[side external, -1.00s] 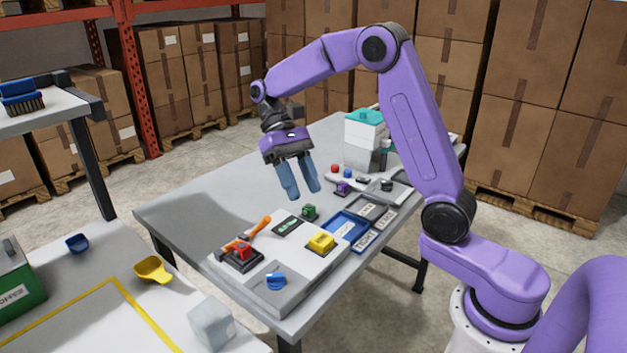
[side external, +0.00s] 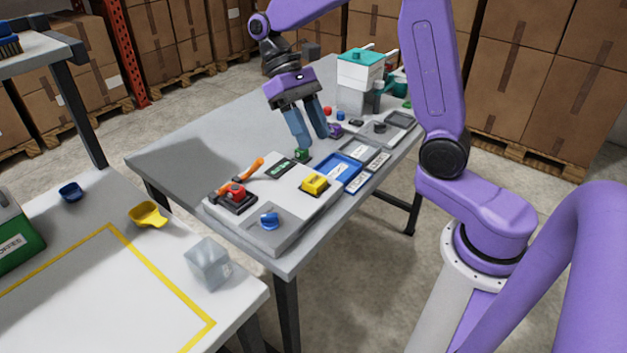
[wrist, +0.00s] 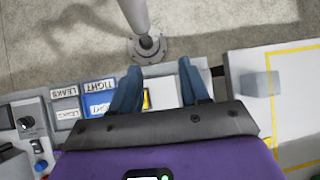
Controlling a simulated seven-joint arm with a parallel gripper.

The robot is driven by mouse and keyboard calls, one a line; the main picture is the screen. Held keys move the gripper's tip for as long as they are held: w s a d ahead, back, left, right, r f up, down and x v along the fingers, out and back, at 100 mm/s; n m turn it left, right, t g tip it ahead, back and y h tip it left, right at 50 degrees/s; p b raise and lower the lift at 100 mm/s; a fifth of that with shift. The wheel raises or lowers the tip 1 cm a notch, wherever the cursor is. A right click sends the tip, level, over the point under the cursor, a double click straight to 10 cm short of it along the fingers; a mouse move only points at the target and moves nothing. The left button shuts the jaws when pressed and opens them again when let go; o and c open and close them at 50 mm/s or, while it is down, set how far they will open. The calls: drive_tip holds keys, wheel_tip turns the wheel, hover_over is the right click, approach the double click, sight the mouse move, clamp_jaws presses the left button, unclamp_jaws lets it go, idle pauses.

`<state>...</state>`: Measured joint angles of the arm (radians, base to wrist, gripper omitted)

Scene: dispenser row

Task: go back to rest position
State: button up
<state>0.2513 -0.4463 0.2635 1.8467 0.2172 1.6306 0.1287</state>
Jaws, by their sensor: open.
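My gripper (side external: 314,140) hangs pointing down over the grey table, its two blue fingers apart with nothing between them. In the side view its fingertips show close to a small green part (side external: 302,155) and a purple part (side external: 335,130); I cannot tell the exact height. The wrist view shows the fingers (wrist: 160,66) spread apart, with part of the yellow block (wrist: 146,99) showing between them.
The control panel (side external: 288,205) holds an orange lever (side external: 247,168), yellow block (side external: 315,184) and blue knob (side external: 269,221). Behind stands a teal-topped white dispenser (side external: 360,80). A blue tray (side external: 340,170) lies beside labelled plates. A clear cube (side external: 208,263) sits on the white table.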

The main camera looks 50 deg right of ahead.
drive_tip(key=s+f+n+t, duration=0.2)
drive_tip(key=s+n, duration=0.4)
drive_tip(key=s, duration=0.3)
drive_tip(key=s+f+n+t, duration=0.2)
drive_tip(key=s+n+t, duration=0.3)
drive_tip(key=s, duration=0.5)
drive_tip(key=shift+f+n+h, duration=0.4)
drive_tip(key=shift+n, duration=0.3)
